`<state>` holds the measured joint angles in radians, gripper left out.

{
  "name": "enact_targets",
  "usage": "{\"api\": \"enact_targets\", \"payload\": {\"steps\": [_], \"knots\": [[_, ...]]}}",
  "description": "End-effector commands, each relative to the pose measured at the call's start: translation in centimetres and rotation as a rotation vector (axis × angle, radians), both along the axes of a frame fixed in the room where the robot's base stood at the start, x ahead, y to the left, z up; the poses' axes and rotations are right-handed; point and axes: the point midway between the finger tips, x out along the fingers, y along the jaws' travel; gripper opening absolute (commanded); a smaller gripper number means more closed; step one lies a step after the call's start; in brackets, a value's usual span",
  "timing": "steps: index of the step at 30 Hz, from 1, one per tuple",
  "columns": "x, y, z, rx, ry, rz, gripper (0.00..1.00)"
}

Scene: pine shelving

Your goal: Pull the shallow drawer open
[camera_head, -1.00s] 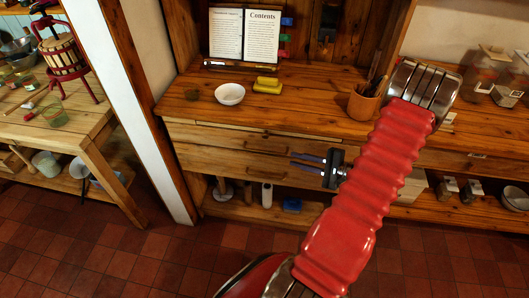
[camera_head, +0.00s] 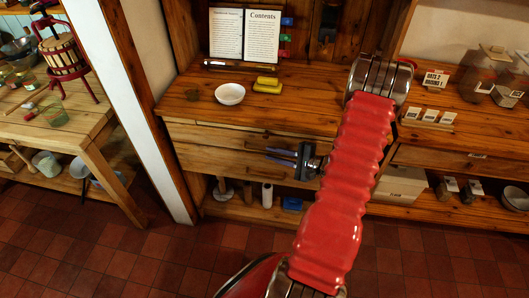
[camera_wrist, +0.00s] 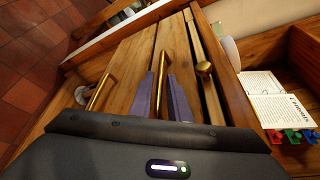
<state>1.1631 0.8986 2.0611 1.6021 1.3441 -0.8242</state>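The wooden cabinet has stacked fronts under its counter. A drawer front (camera_head: 205,135) with a brass bar handle (camera_wrist: 164,55) lies above a taller drawer (camera_head: 205,160) with another bar handle (camera_wrist: 100,92). The upper drawer looks shallower than the lower one and seems closed. My gripper (camera_head: 268,155) faces these fronts; its blue fingers (camera_wrist: 161,76) are apart, with the upper bar handle seen between them. I cannot tell whether they touch it.
A white post (camera_head: 130,90) stands left of the cabinet. Jars and cards (camera_head: 428,116) stand on the right counter. The tiled floor (camera_head: 130,250) in front is clear.

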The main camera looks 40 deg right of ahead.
Motion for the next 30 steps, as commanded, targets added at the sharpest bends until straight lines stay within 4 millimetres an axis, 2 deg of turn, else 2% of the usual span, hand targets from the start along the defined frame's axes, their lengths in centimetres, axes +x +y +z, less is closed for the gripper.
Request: {"api": "enact_targets", "payload": {"steps": [4,10,20,27,30], "knots": [[1.9,0.7,-0.5,0.001,0.0,0.003,0.16],[3.4,1.2,-0.8,0.0,0.0,0.001,0.16],[3.6,1.2,-0.9,0.0,0.0,-0.001,0.16],[3.6,1.3,-0.9,0.001,0.001,-0.001,0.01],[3.6,1.3,-0.9,0.001,0.001,-0.001,0.0]]}}
